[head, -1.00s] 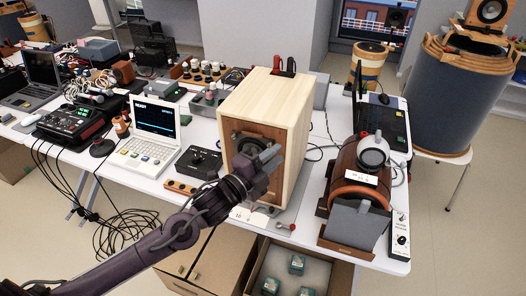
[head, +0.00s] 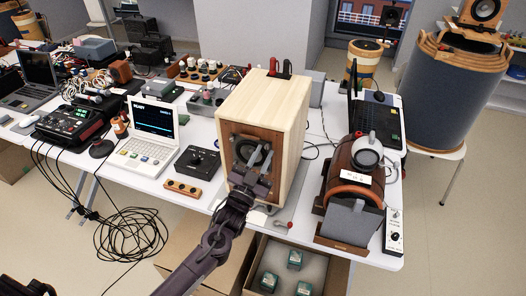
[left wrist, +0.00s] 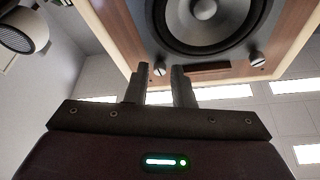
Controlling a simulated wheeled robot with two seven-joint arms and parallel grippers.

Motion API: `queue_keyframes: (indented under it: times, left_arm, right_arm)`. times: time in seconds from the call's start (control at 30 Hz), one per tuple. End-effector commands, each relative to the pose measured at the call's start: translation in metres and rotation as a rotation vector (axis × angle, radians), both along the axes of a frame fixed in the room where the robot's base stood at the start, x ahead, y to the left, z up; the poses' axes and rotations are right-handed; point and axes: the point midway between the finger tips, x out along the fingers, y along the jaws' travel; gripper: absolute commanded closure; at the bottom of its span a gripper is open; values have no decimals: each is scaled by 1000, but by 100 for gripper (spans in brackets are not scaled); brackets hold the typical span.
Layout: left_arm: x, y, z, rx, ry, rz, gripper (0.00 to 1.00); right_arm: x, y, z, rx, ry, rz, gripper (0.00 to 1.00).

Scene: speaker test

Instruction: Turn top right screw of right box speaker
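The box speaker (head: 258,103) stands on the white table, pale wood with a brown front panel and a round grey cone. In the head view my left gripper (head: 252,180) is in front of its lower face and covers part of the cone. In the left wrist view the speaker (left wrist: 115,25) appears upside down, with ceiling lights below it. One silver screw (left wrist: 160,68) shows in line between the fingertips of my left gripper (left wrist: 160,74); contact cannot be told. The fingers are apart with a gap. A second screw (left wrist: 257,60) is farther right.
A small laptop (head: 152,130) and a black knob box (head: 197,161) stand left of the speaker. A brown drum-shaped device (head: 338,165) with headphones (head: 366,150) stands to the right. An open box with teal items (head: 295,259) is below the table's front edge.

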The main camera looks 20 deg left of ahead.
Motion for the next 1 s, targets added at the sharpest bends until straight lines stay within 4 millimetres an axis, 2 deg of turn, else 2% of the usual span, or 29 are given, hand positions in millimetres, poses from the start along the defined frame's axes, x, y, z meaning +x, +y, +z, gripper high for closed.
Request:
queue_keyframes:
  times: [0.33, 0.5, 0.77, 1.0]
  left_arm:
    - [6, -1, 2, 0, 1, -1, 78]
    - [6, -1, 2, 1, 1, 0, 99]
    - [6, -1, 2, 10, 0, -1, 100]
    - [6, 0, 3, 93, -1, -2, 100]
  right_arm:
    - [0, 0, 2, 0, 0, 0, 54]
    - [0, 0, 2, 0, 0, 0, 54]
    - [0, 0, 2, 0, 0, 0, 54]
    - [0, 0, 4, 0, 0, 0, 54]
